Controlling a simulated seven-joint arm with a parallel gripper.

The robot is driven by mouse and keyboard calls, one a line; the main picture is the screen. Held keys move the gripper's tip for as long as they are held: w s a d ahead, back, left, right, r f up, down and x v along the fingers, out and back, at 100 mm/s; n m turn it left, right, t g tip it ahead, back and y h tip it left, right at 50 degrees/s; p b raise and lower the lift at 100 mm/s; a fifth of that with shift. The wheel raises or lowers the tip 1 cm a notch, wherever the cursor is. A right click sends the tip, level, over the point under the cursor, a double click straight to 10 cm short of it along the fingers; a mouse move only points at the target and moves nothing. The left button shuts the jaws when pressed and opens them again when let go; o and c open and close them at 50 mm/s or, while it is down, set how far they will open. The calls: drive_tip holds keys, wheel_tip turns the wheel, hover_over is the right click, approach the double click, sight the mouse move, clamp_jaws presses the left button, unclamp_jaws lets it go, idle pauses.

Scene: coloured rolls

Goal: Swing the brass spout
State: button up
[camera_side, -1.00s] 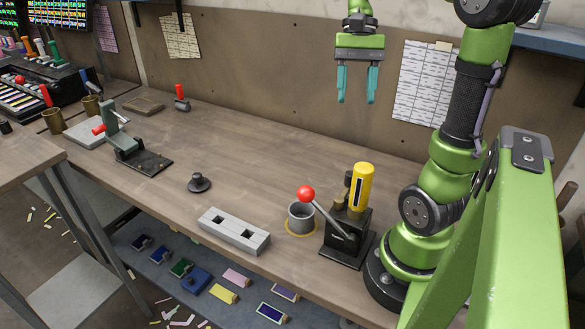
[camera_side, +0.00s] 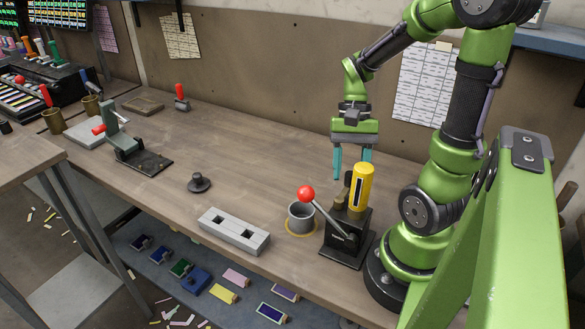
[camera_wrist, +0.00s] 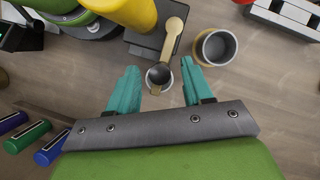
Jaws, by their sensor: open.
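The brass spout (camera_wrist: 172,42) shows in the wrist view as a narrow tan arm over a black machine base, with a dark round end between my fingers. In the side view the brass spout (camera_side: 341,197) is small, beside the yellow cylinder (camera_side: 361,187) on the machine (camera_side: 347,240). My gripper (camera_side: 351,172) is open, pointing down behind the machine. In the wrist view my gripper's (camera_wrist: 160,68) teal fingers stand apart on either side of the spout's dark end. I cannot tell whether they touch it.
A grey cup (camera_side: 301,217) stands left of the machine, inside a yellow ring. A red-balled lever (camera_side: 306,194) leans up from the machine. A grey block with two square holes (camera_side: 234,231) and a black knob (camera_side: 199,183) lie further left.

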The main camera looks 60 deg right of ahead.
clamp_jaws()
idle(0.3)
drive_tip(key=shift+w, duration=0.1)
drive_tip(key=w+a+n+g+h, duration=0.2)
drive_tip(key=w+a+n+h, duration=0.3)
drive_tip(key=n, duration=1.1)
drive_tip(key=shift+w+a+n, duration=0.3)
drive_tip(key=shift+h, duration=0.3)
idle(0.4)
